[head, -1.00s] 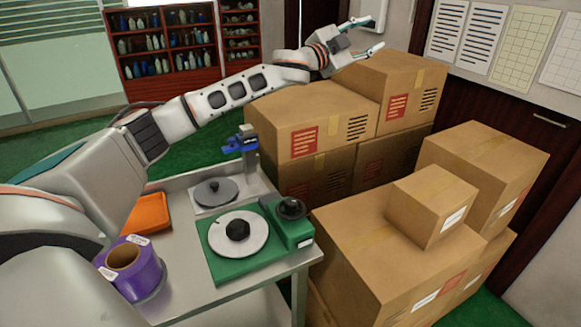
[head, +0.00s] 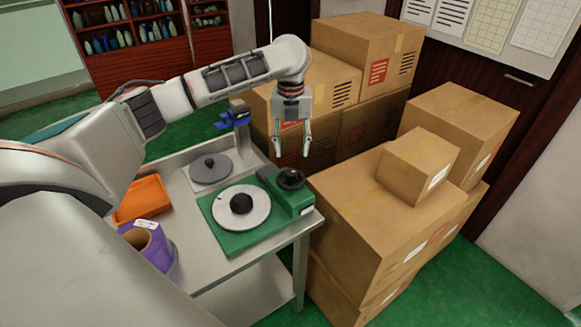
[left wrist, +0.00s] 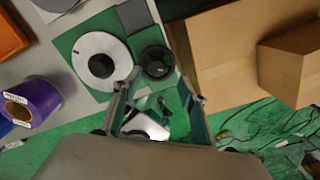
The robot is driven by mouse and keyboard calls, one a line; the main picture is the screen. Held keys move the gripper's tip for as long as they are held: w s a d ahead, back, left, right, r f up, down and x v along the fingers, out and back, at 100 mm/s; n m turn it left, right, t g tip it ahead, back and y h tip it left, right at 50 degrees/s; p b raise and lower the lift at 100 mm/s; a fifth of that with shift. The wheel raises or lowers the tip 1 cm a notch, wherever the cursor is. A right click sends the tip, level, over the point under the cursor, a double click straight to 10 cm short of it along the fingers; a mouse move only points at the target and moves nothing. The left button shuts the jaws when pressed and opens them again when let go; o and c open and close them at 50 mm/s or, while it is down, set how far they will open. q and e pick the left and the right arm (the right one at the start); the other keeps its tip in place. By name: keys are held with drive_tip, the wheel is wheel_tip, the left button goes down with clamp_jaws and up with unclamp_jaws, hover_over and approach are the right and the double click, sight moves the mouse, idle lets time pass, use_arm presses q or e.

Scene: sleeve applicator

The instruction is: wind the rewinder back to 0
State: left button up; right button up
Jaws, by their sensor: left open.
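The rewinder is a green base (head: 228,240) with a white dial (head: 258,212) and a black hub (head: 241,203). A green box at its right end carries a round black knob (head: 290,179). In the left wrist view the dial (left wrist: 88,73) shows a short dark mark near its left edge, and the black knob (left wrist: 156,62) lies just beyond the fingertips. My left gripper (head: 292,152) is open and empty, pointing down. In the head view it appears above and behind the knob, apart from it. My right gripper is in no view.
The metal table (head: 205,268) also holds a grey disc (head: 205,173) with a blue-topped post (head: 238,116), an orange tray (head: 143,198) and a purple roll (head: 155,250). Cardboard boxes (head: 370,225) stand close on the right. Green floor shows beyond.

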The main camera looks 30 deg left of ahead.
sight(291, 171)
use_arm(q)
drive_tip(key=shift+s+f+m, duration=0.15)
drive_tip(key=shift+s+m, duration=0.15)
drive_tip(key=shift+s, duration=0.1)
drive_tip(key=shift+f, duration=3.85)
drive_tip(key=c, duration=1.1)
